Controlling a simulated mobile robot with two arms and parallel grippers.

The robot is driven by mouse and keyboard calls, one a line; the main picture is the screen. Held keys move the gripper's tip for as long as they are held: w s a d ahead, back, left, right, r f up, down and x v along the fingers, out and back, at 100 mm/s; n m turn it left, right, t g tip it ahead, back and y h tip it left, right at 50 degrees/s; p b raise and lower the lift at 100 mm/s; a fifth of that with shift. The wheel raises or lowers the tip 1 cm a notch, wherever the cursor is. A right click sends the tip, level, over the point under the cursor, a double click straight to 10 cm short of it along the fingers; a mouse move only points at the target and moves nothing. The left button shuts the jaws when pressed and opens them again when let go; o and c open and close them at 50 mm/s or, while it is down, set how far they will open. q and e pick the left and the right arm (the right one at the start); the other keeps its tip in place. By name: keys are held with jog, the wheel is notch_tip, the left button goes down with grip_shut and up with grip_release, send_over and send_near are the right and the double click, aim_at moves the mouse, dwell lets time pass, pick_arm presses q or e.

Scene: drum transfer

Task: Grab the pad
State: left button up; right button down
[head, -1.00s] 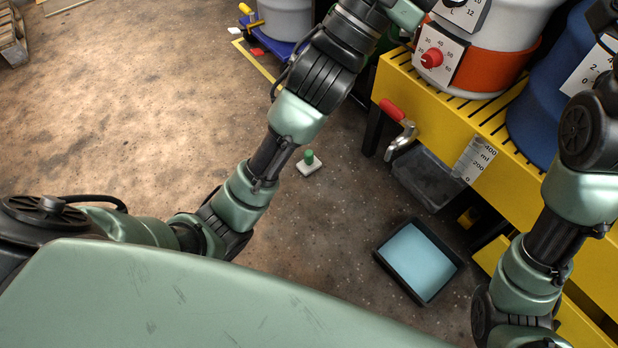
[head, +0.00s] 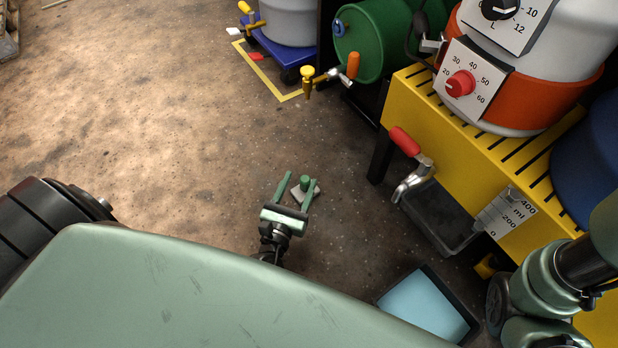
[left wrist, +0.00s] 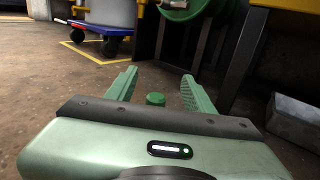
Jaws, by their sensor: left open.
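The small white pad (head: 314,188) with a green knob (head: 305,182) lies on the concrete floor near the middle of the head view. My left gripper (head: 297,190) is low over the floor, open, with its green fingers on either side of the knob. In the left wrist view the knob (left wrist: 155,99) shows between the two spread fingers, apart from both. The pad's base is hidden there behind the gripper body. My right gripper is out of view; only part of its arm shows at lower right.
A black tray with a light blue surface (head: 420,303) lies on the floor at lower right. A grey bin (head: 440,218) sits below the tap (head: 412,180) of the yellow drum stand (head: 425,120). A green drum (head: 372,45) lies at the back.

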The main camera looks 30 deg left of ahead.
aim_at(303, 190)
pick_arm(q)
notch_tip(303, 190, down, 8)
jog(key=b, duration=0.6)
jog(key=shift+w+a+r, duration=0.1)
jog(key=shift+w+r, duration=0.05)
jog(key=shift+w, duration=0.4)
jog(key=shift+w+a+r, duration=0.1)
jog(key=shift+w, duration=0.45)
jog(key=w+b, duration=0.2)
jog(key=w, duration=0.1)
jog(key=w+b, duration=0.1)
jog(key=shift+w+a, duration=0.25)
jog(key=shift+w, duration=0.15)
jog(key=shift+w+r, duration=0.1)
jog(key=shift+w, duration=0.1)
grip_shut()
